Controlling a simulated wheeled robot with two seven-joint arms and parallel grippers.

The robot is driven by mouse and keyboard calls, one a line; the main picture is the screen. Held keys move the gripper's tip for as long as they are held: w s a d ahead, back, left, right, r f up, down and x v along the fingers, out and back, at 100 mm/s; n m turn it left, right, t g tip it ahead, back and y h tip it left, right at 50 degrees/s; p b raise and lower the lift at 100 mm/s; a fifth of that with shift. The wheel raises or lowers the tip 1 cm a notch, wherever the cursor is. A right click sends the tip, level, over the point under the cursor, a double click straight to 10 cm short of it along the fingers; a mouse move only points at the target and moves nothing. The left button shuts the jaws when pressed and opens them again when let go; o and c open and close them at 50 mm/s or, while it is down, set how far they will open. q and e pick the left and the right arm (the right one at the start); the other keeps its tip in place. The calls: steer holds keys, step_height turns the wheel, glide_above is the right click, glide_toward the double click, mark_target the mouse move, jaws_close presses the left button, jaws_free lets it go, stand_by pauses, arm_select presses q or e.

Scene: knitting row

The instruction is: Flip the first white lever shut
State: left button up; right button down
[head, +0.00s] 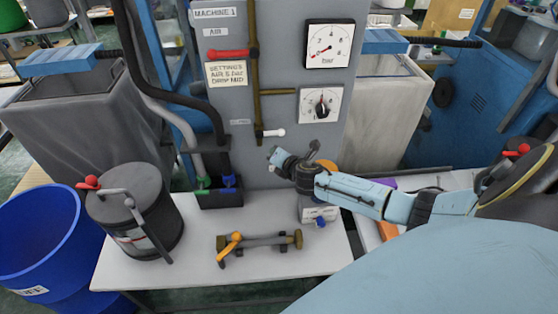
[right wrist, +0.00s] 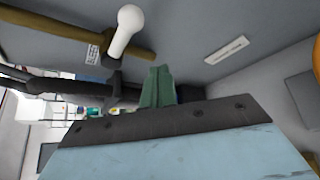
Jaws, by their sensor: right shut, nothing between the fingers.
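The white lever (head: 273,133) sits low on the brass pipe (head: 255,90) on the front of the grey machine panel. It points sideways to the right, across the pipe's line. In the right wrist view the white lever (right wrist: 126,32) stands out from the brass pipe (right wrist: 60,38), just beyond my fingers. My right gripper (head: 273,154) is just below the lever in the head view, shut and empty. Its closed green fingertips (right wrist: 158,88) show in the right wrist view, with a visible gap to the lever. My left gripper is not in view.
A red lever (head: 230,53) points left higher on the pipe. Two gauges (head: 330,45) sit to the right. A black hose (head: 150,85) hangs at left. On the white table (head: 190,265) are a grey canister (head: 130,215) and a brass valve fitting (head: 262,241). A blue bin (head: 35,240) stands left.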

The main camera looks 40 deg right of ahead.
steer(key=s+a+r+p, duration=0.1)
steer(key=s+a+r, duration=0.2)
steer(key=s, duration=0.3)
steer(key=shift+a+r, duration=0.35)
steer(key=shift+r, duration=0.25)
